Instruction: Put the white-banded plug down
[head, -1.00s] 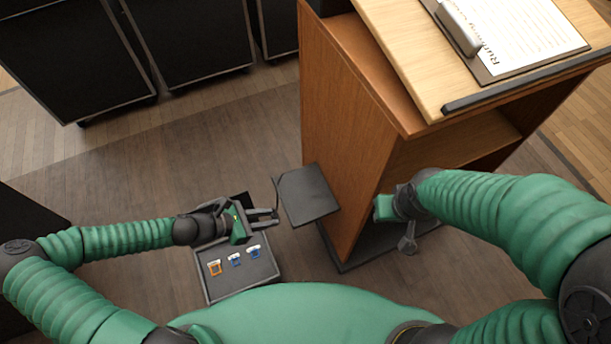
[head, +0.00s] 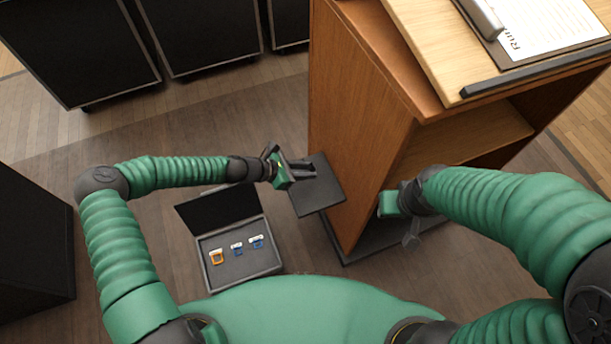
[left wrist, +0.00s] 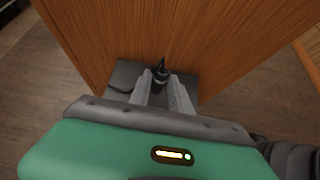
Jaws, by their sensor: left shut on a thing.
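My left gripper (head: 311,169) is over the small dark shelf (head: 316,198) on the side of the wooden lectern. In the left wrist view its fingers (left wrist: 163,88) are shut on a dark, pointed plug (left wrist: 161,70), with the shelf (left wrist: 124,76) behind. A white band on the plug is too small to make out. In the head view the fingers hide the plug. I cannot tell whether it touches the shelf. My right gripper (head: 407,225) is by the lectern's lower front, and its fingers are unclear.
The wooden lectern (head: 360,120) stands close to the left gripper, with a clipboard (head: 540,57) on top. An open grey case (head: 247,285) on the floor holds an orange piece (head: 216,258) and two blue pieces (head: 257,242). Black cabinets (head: 200,35) stand at the back.

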